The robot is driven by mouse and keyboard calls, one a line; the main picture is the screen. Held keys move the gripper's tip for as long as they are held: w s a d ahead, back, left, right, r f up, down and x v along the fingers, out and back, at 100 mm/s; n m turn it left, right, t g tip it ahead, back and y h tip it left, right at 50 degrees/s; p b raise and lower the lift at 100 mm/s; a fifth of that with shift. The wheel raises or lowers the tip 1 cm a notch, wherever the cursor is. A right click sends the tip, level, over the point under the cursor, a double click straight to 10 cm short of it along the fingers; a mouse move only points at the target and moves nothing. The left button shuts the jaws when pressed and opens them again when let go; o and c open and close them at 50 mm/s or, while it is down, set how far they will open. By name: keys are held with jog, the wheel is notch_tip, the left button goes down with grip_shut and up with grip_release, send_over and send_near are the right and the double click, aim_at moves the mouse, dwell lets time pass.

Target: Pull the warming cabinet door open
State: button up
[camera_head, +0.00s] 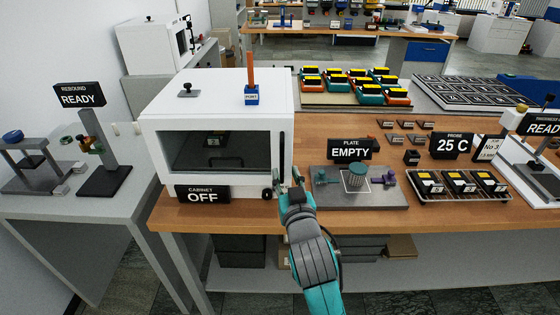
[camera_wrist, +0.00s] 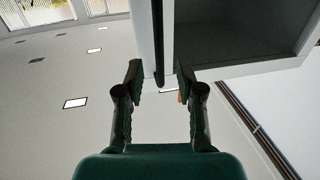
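The white warming cabinet (camera_head: 165,122) stands on the wooden bench, with an OFF sign (camera_head: 202,195) at its front. Its door (camera_head: 218,150) has a dark window and looks shut. A dark upright handle (camera_head: 282,150) runs along the door's right edge. My gripper (camera_head: 288,182) is at the lower end of this handle, in front of the cabinet's lower right corner. In the wrist view my gripper (camera_wrist: 160,82) is open, and the dark handle (camera_wrist: 159,40) reaches in between the two fingertips. Gaps show on both sides, so the fingers do not appear closed on it.
A grey plate station (camera_head: 330,197) with an EMPTY sign (camera_head: 350,150) stands close to the right of my gripper. A black knob (camera_head: 267,194) is at the cabinet's lower right. A blue block with an orange rod (camera_head: 251,90) stands on the cabinet top. Floor lies before the bench.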

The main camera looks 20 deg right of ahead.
aim_at(282, 163)
jog(key=shift+w+d, duration=0.2)
jog(key=shift+w, duration=1.4)
jog(key=shift+w+d, duration=0.2)
jog(key=shift+w, duration=1.35)
grip_shut()
